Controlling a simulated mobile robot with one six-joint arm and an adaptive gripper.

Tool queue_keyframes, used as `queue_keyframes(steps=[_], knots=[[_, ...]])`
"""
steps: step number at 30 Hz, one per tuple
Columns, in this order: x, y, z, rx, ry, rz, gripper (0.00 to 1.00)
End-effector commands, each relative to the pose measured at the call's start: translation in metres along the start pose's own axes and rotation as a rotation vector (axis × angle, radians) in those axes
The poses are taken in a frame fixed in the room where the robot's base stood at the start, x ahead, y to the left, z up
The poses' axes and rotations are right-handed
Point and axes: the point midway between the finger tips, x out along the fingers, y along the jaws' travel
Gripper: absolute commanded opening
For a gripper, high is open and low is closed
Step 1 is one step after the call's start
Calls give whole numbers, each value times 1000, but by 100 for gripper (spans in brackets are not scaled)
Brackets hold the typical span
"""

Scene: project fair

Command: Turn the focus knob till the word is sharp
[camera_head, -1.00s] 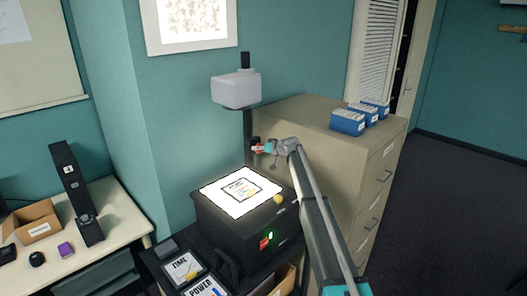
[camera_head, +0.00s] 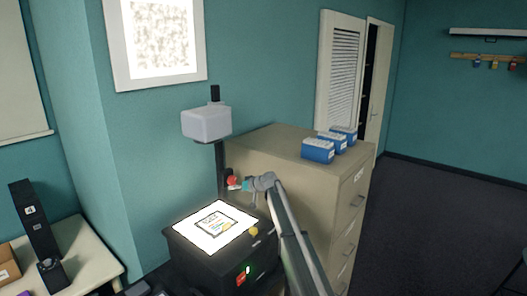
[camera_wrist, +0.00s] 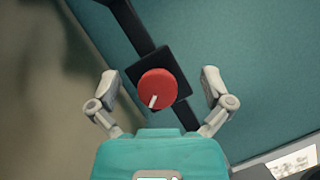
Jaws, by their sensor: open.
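The red focus knob (camera_wrist: 157,89) with a pale pointer mark sits on a black block on the projector's post. In the wrist view it lies ahead, between my open fingers (camera_wrist: 158,87), with a gap on both sides. In the head view my gripper (camera_head: 238,184) is at the post, beside the knob (camera_head: 232,182). The overhead projector (camera_head: 218,258) has a lit top with a framed sheet (camera_head: 215,222) on it. Its grey head (camera_head: 206,123) is above on the post. The projected picture (camera_head: 161,37) on the wall is a blurred mottle; no word can be read.
A beige filing cabinet (camera_head: 290,155) with several blue boxes (camera_head: 318,151) on top stands close to the right of my arm. A white table (camera_head: 85,255) with a black stand (camera_head: 38,235) is at left. Dark floor is free at right.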

Motion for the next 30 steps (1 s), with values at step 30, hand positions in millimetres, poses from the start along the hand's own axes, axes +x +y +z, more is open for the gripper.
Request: queue_keyframes(steps=[30], knots=[[-347, -81, 370, 372, -635, 671, 100]])
